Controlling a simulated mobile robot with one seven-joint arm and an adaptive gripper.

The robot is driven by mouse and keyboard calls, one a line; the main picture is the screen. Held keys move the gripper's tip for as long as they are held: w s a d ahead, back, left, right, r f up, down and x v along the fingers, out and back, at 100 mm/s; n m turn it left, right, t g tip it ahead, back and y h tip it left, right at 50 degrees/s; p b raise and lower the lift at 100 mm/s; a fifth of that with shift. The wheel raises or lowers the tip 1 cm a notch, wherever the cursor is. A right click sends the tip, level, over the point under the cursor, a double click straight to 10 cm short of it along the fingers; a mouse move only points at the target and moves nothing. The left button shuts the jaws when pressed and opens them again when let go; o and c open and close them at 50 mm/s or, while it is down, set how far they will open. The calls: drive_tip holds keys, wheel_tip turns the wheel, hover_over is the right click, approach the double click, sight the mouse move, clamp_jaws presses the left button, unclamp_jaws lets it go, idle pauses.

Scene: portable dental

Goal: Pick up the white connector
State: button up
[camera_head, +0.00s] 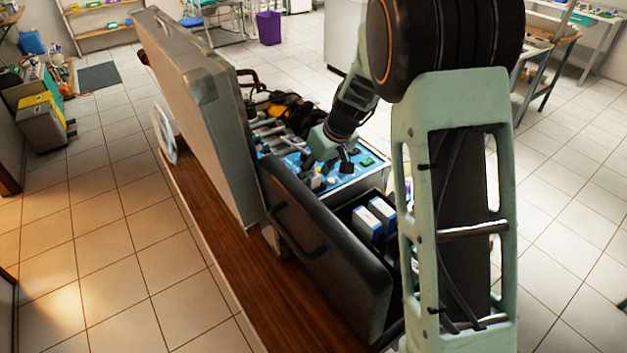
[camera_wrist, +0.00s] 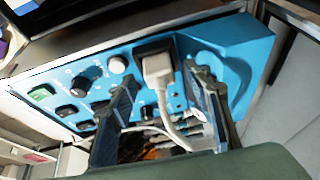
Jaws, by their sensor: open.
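The white connector (camera_wrist: 157,72) sits at a black socket on a blue control panel (camera_wrist: 60,75), with a white cable running from it toward my gripper. In the wrist view my gripper (camera_wrist: 160,78) is open, with one dark finger on each side of the connector. The fingers look apart from it, with gaps on both sides; their depth relative to it is hard to judge. In the head view my gripper (camera_head: 328,168) is low over the blue panel (camera_head: 350,176), and I cannot make out the connector clearly.
Knobs (camera_wrist: 118,64) and a green switch (camera_wrist: 41,92) sit left of the connector. A dark open case lid (camera_head: 320,250) with a handle and a tall grey case panel (camera_head: 200,110) stand beside the work area. Blue-and-white boxes (camera_head: 367,224) lie nearby. Tiled floor surrounds the bench.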

drive_tip(key=c, duration=1.2)
drive_tip(key=shift+c, duration=0.2)
drive_tip(key=shift+r, duration=0.15)
